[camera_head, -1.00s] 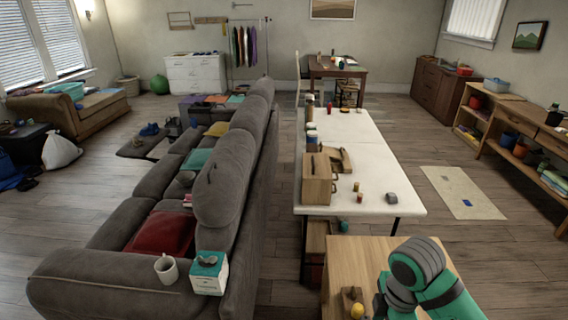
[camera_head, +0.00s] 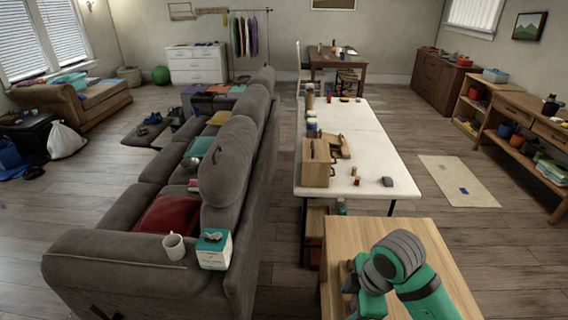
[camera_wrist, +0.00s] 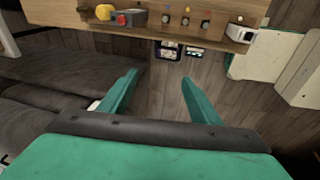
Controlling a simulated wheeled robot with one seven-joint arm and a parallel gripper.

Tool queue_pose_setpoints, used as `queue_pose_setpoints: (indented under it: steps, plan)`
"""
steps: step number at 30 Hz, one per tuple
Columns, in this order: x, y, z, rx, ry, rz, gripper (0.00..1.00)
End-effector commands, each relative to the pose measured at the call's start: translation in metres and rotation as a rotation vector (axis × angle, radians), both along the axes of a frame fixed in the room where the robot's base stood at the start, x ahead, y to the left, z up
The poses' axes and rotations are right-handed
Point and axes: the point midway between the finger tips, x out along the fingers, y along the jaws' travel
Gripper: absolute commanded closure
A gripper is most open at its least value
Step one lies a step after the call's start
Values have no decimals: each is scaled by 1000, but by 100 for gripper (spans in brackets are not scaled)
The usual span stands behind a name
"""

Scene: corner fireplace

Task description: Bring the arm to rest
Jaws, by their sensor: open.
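My arm, green with dark grey joints (camera_head: 395,258), is folded low at the right in the head view, over a light wooden table top (camera_head: 425,237). In the wrist view my gripper (camera_wrist: 158,79) shows two green fingers spread apart with nothing between them. Beyond the fingertips is dark plank floor (camera_wrist: 160,95). The fingertips are hidden in the head view.
A grey sofa (camera_head: 120,255) stands at the left, with a white mug (camera_head: 174,247) and a tissue box (camera_head: 214,250) on its end. A long white table (camera_head: 365,150) bears a wooden box (camera_head: 316,165). Wooden floor between sofa and tables is clear.

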Motion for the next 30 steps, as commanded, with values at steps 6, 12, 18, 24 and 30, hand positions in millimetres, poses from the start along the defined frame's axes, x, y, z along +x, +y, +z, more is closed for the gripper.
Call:
queue_pose_setpoints:
  steps: [6, 12, 18, 24, 30]
  plan:
    - [34, 58, 3, 150, -127, -29, 43]
    - [73, 132, 18, 382, -287, -104, 43]
    - [99, 194, 39, 629, -415, -220, 43]
    - [112, 235, 54, 860, -501, -366, 43]
    - [113, 257, 57, 1055, -553, -541, 43]
